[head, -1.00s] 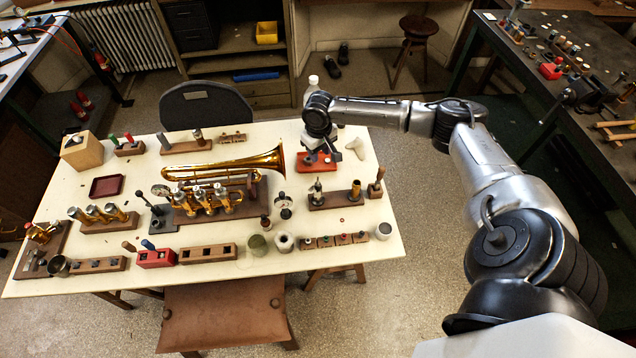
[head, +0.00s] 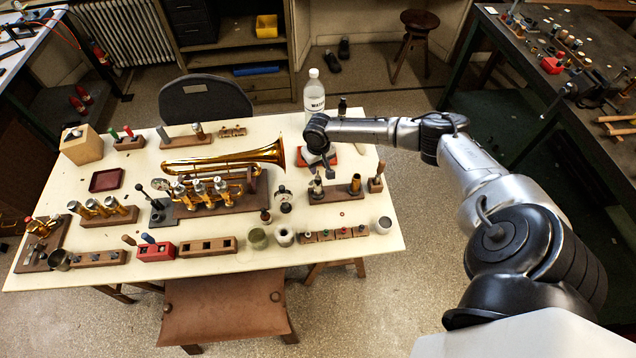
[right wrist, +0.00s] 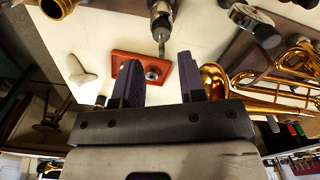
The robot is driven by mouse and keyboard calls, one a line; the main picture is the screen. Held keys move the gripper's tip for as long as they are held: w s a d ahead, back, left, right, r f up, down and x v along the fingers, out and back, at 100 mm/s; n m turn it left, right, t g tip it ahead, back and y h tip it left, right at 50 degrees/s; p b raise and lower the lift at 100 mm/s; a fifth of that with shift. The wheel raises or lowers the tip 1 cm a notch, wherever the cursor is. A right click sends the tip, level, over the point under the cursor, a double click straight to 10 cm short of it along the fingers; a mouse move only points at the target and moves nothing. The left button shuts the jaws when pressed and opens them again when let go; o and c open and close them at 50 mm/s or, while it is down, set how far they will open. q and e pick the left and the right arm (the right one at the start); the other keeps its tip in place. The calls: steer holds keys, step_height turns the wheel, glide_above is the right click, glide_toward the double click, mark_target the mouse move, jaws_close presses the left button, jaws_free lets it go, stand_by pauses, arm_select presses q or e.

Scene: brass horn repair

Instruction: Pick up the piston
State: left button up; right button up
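A slim, dark and metallic upright piece, which looks like the piston (head: 317,186), stands at the left end of a small wooden block (head: 337,196) on the right half of the bench. In the right wrist view, what looks like the piston (right wrist: 162,20) shows with a thin stem, beyond the fingertips and roughly in line with the gap. My right gripper (head: 329,172) is just above and behind the block. In the right wrist view my right gripper (right wrist: 158,64) has its two dark fingers apart with nothing between them. My left gripper is not in view.
A brass cylinder (head: 355,184) stands on the same block. The brass horn (head: 225,163) and a dial gauge (head: 284,195) are to the left. Pots and a row of small parts (head: 335,235) stand in front.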

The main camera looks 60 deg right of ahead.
mark_target(318, 177)
steer(key=shift+f, duration=2.3)
steer(key=shift+a, duration=0.1)
jaws_close()
